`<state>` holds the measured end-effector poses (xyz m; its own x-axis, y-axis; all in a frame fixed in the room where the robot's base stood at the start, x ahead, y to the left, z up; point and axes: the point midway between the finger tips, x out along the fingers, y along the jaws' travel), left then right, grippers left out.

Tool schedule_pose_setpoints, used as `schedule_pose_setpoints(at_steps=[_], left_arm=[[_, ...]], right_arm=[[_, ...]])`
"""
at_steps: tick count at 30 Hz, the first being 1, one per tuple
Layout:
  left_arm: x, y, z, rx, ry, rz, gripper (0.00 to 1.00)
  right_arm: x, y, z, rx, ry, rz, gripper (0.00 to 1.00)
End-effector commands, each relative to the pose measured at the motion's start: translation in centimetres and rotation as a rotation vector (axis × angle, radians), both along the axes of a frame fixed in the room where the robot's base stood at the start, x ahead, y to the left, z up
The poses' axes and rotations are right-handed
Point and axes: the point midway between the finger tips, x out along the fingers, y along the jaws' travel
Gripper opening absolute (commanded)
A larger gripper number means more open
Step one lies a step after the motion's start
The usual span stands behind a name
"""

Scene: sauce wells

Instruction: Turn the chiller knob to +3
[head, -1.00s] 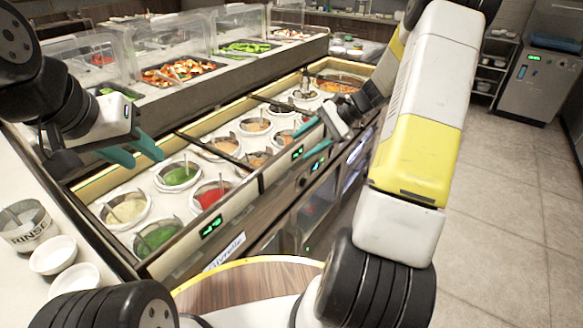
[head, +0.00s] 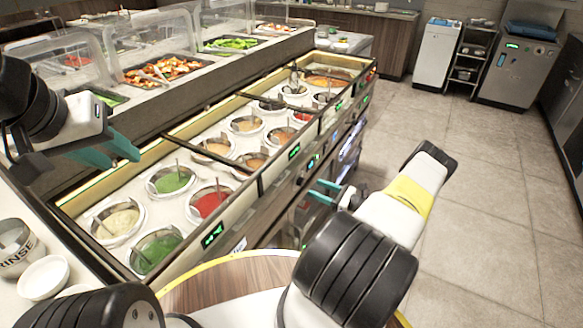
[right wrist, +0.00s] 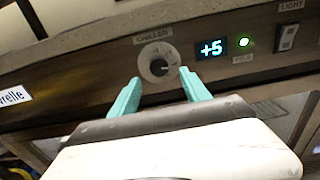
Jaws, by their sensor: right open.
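The chiller knob (right wrist: 160,66) is a dark knob on a round white dial on the front panel, under a "CHILLER" label. The display (right wrist: 211,47) beside it reads "+5". My right gripper (right wrist: 160,77) is open, its teal fingers apart just below the dial, one toward each side. Whether a finger touches the dial I cannot tell. In the head view my right gripper (head: 328,189) is in front of the counter's panel. My left gripper (head: 122,156) is open and empty above the counter's near left side.
A green lamp (right wrist: 244,42) and a light switch (right wrist: 287,37) sit right of the display. Sauce wells, such as the red sauce (head: 210,203), fill the counter. A rinse pot (head: 14,247) and a white bowl (head: 44,277) stand at left. The floor (head: 490,220) at right is clear.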

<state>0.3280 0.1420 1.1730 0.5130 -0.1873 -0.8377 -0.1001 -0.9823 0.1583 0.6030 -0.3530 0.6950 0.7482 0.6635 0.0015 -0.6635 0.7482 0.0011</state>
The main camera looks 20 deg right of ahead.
Motion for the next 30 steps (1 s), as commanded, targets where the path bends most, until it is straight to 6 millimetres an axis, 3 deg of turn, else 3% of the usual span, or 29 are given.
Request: schedule_pose_setpoints(at_steps=[9,20,21,29,30], left_arm=[[0.0,0.0,0.0,0.0,0.0,0.0,0.36],[0.0,0.0,0.0,0.0,0.0,0.0,0.36],[0.0,0.0,0.0,0.0,0.0,0.0,0.36],[0.0,0.0,0.0,0.0,0.0,0.0,0.36],[0.0,0.0,0.0,0.0,0.0,0.0,0.36]], right_arm=[[3.5,3.2,0.1,-0.001,-0.001,0.003,0.55],[4.2,3.8,0.0,-0.003,0.0,0.002,0.55],[4.2,3.8,0.0,-0.003,0.0,0.002,0.53],[4.2,3.7,0.0,-0.003,0.0,0.002,0.02],[4.2,3.7,0.1,-0.003,0.0,0.002,0.0]])
